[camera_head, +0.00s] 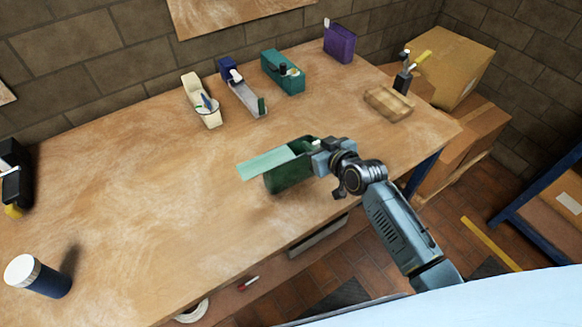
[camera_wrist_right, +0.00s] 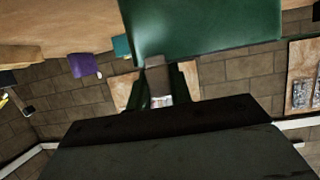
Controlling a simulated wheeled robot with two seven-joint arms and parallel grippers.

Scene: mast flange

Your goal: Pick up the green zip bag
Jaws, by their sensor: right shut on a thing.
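The green zip bag (camera_head: 289,176) is at the front edge of the workbench, right of centre in the head view. It is dark green with a pale green flap (camera_head: 268,163) reaching left. My right gripper (camera_head: 322,152) is shut on its upper right end. In the right wrist view the bag (camera_wrist_right: 205,28) fills the top as a dark green face, right at my right gripper's fingers (camera_wrist_right: 160,85). I cannot tell whether the bag's underside touches the bench. My left gripper is not in view.
Along the back of the bench (camera_head: 130,200) stand a cream pen holder (camera_head: 203,100), a blue-grey box (camera_head: 243,90), a teal box (camera_head: 283,72) and a purple bag (camera_head: 340,42). A wooden tray (camera_head: 388,103) lies right. The bench middle is clear.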

